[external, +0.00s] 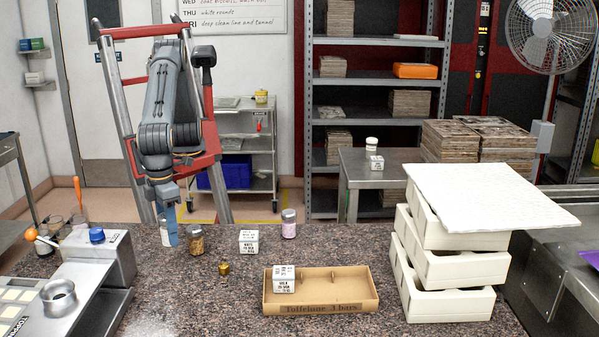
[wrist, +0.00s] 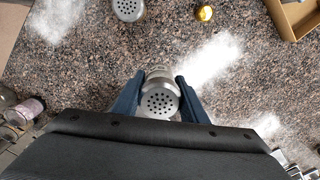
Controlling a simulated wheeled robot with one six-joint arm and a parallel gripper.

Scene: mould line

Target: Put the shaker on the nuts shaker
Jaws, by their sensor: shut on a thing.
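My gripper (wrist: 160,98) is shut on a shaker (wrist: 159,104) with a grey perforated lid, which lies between the blue fingers in the wrist view. In the external view my gripper (external: 168,206) points down at the back left of the counter, and the held shaker (external: 169,237) shows pale below it. I cannot tell whether its base touches the counter. The nuts shaker (external: 196,240), clear with brown contents and a grey lid, stands upright just right of it, apart. A perforated lid, probably the nuts shaker's (wrist: 128,8), is at the wrist view's top edge.
A small brass piece (external: 224,268), a white label block (external: 248,241) and a pink-filled shaker (external: 289,223) stand nearby. A cardboard tray (external: 345,306) is at front centre, stacked white moulds (external: 450,303) at right, and a metal machine (external: 95,275) at left.

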